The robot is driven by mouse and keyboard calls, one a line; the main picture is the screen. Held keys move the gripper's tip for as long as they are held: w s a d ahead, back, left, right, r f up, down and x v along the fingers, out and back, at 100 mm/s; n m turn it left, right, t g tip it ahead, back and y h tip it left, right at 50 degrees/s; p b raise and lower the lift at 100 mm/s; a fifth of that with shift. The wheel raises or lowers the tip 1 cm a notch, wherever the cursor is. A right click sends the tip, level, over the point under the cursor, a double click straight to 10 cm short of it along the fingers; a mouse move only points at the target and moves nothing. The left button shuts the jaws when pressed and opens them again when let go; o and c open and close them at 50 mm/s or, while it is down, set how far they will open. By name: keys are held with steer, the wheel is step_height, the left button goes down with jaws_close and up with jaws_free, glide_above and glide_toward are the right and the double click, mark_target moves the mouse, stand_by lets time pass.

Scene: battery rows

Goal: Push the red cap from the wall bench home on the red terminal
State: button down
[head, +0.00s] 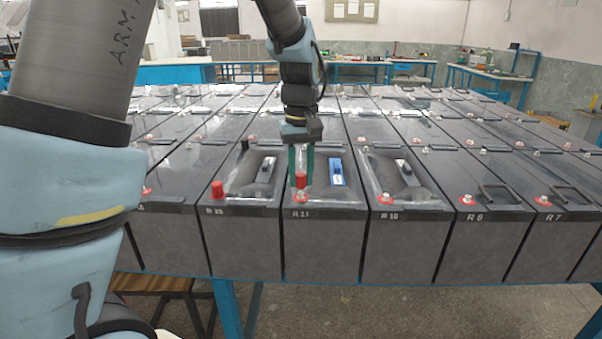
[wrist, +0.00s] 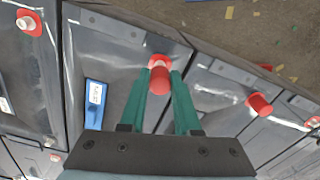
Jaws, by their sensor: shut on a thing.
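My gripper (head: 301,178) is shut on a red cap (head: 300,181), gripping it between two green fingers. The cap also shows between the fingertips in the wrist view (wrist: 160,82). Just below it is the red terminal (head: 301,198) at the front left corner of the battery with a blue device on top. In the wrist view the red ring and pale metal of this terminal (wrist: 158,62) show at the cap's far edge. The cap is upright and nearly in line with the terminal. I cannot tell whether they touch.
The battery to the left bears another red cap (head: 217,190) on its front terminal. The battery to the right has an uncovered red terminal (head: 386,198). Batteries stand in close rows on a blue-framed stand (head: 228,308). Wall benches (head: 486,75) stand at the back.

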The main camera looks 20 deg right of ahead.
steer(key=shift+f+b, duration=0.6)
steer(key=shift+f, duration=0.85)
stand_by(2.0)
steer(key=shift+c, duration=0.3)
jaws_free()
stand_by(0.3)
steer(key=shift+r+p, duration=3.05)
steer(key=shift+r, duration=0.5)
